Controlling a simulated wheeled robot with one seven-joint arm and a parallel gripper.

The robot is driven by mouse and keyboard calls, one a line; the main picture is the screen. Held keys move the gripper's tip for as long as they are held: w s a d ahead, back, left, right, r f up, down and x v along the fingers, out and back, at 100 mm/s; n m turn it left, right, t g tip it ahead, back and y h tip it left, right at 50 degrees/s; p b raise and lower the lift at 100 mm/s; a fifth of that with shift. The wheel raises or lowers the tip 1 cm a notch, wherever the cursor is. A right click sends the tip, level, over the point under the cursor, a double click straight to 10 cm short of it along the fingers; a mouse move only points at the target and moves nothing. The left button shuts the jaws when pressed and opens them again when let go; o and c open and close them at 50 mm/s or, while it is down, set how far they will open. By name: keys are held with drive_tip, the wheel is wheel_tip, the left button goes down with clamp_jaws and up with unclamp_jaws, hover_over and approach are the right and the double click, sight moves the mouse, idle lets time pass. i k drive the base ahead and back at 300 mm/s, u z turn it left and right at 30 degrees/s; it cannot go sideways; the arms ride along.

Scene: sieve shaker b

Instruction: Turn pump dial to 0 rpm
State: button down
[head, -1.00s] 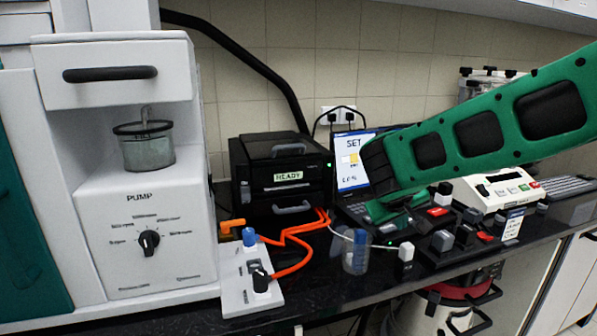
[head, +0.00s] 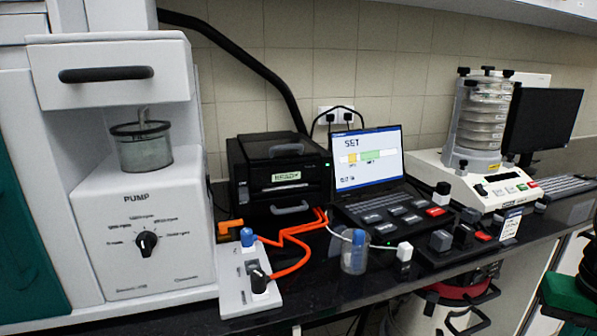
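The pump dial (head: 147,243) is a black knob on the white front panel of the pump cabinet (head: 185,278), below the printed word PUMP, at the left of the head view. Several small labels are printed in an arc to its left, above and to its right; they are too blurred to read. I cannot tell for sure which label the knob points at. Nothing touches the dial. My gripper's fingers are not visible.
A glass jar (head: 143,152) sits in the cabinet's recess above the dial. A white switch box (head: 235,295) with blue and black knobs, orange tubing (head: 292,250) and a black printer-like box (head: 275,175) stand to the right. A laptop (head: 367,160) and sieve shaker (head: 480,125) are farther right. Space before the dial looks clear.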

sight(147, 241)
drive_tip(key=u, duration=1.55)
